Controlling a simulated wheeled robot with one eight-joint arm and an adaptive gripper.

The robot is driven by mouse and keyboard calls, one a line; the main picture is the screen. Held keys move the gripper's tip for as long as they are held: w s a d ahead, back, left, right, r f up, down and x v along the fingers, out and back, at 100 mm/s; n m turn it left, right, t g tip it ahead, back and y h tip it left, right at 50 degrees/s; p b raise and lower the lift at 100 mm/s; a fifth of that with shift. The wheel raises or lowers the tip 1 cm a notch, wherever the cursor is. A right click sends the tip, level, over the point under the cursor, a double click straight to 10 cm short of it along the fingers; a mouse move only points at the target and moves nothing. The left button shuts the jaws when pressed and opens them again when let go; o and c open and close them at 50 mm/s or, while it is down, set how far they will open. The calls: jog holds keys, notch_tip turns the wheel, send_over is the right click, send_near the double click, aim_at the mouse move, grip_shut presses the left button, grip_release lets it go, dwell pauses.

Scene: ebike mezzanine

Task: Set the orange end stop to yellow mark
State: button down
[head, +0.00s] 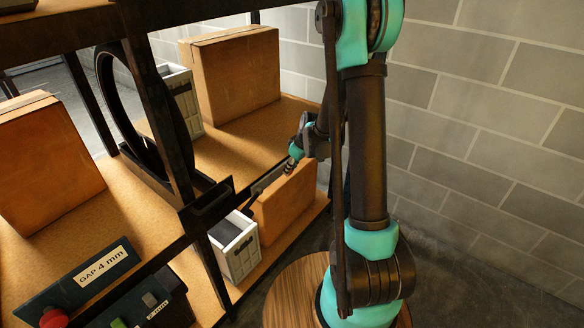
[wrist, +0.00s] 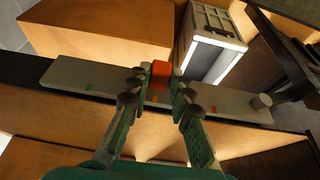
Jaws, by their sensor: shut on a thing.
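The orange end stop (wrist: 160,71) shows in the wrist view as a red-orange block on a grey bar (wrist: 115,77). My gripper (wrist: 160,82) is shut on it, one finger on each side. A small yellow-orange mark (wrist: 154,99) on the bar's front shows between the fingers, just below the stop in the picture. A green mark (wrist: 88,86) is left of the gripper and a red mark (wrist: 213,110) is right of it. In the head view my gripper (head: 292,163) is small at the shelf, and the stop cannot be made out there.
A round grey peg (wrist: 262,101) stands at the bar's right end. A cardboard box (wrist: 100,30) and a grey-white crate (wrist: 212,45) stand close behind the bar.

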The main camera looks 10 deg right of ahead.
jog(key=c, duration=1.4)
grip_release()
jog(key=shift+o, duration=0.2)
jog(key=shift+r, duration=0.1)
jog(key=v, duration=1.1)
jog(key=shift+d+r, duration=0.15)
jog(key=shift+r, duration=0.2)
jog(key=shift+s, duration=0.1)
jog(key=s+d+f+m+h, duration=0.1)
jog(key=s+m, duration=0.2)
jog(key=s, duration=0.5)
jog(key=s+d+f+m+h, duration=0.1)
jog(key=s+d+m, duration=0.1)
jog(key=s, duration=0.6)
jog(key=s+d+f+m+t+h, duration=0.1)
jog(key=s+m, duration=0.3)
jog(key=s, duration=0.4)
jog(key=shift+d, duration=0.7)
